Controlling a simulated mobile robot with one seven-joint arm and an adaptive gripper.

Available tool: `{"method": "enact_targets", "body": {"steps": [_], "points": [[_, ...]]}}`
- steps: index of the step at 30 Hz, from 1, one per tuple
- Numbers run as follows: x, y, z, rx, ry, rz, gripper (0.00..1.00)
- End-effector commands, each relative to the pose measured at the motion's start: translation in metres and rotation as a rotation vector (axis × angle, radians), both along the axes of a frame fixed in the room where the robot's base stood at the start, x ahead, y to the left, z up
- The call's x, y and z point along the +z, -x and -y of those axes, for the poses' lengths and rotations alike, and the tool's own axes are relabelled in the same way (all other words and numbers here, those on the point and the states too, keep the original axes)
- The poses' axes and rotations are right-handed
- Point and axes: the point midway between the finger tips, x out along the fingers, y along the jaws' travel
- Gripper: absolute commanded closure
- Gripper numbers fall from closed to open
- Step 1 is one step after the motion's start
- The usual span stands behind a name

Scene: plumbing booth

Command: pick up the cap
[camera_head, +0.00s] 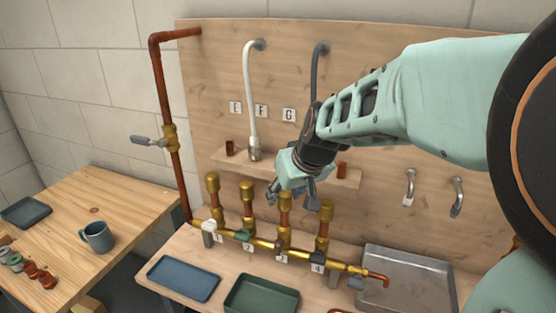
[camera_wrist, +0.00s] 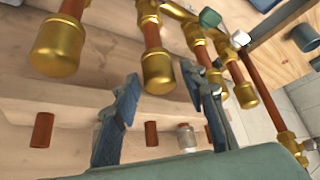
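Several brass caps top the upright copper pipes of the manifold; which one the task means I cannot tell. In the head view they are the first cap (camera_head: 212,183), the second cap (camera_head: 247,190), the third cap (camera_head: 285,202) and the fourth cap (camera_head: 326,210). My gripper (camera_head: 292,194) is at the third cap and partly hides it. In the wrist view my gripper (camera_wrist: 160,70) is open, with its two blue-grey fingers apart. The third cap (camera_wrist: 157,78) shows between the fingertips; contact cannot be told. The fourth cap (camera_wrist: 57,50) shows at left.
Valve handles line the brass manifold (camera_head: 265,243). A narrow shelf (camera_head: 275,172) behind holds short copper pieces (camera_head: 230,148). A white hose (camera_head: 250,95) hangs there. A blue tray (camera_head: 184,278), green tray (camera_head: 262,294) and metal tray (camera_head: 408,270) lie in front. A mug (camera_head: 97,237) stands left.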

Motion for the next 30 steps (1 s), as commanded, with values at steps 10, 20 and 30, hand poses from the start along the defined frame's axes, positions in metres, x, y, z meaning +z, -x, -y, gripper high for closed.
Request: {"method": "enact_targets", "body": {"steps": [10, 20, 30], "points": [[0.0, 0.0, 0.0, 0.0, 0.0, 0.0, 0.99], [0.004, -0.001, 0.0, 0.0, 0.0, 0.0, 0.99], [0.038, -0.006, -0.002, -0.001, -0.001, 0.001, 0.99]]}}
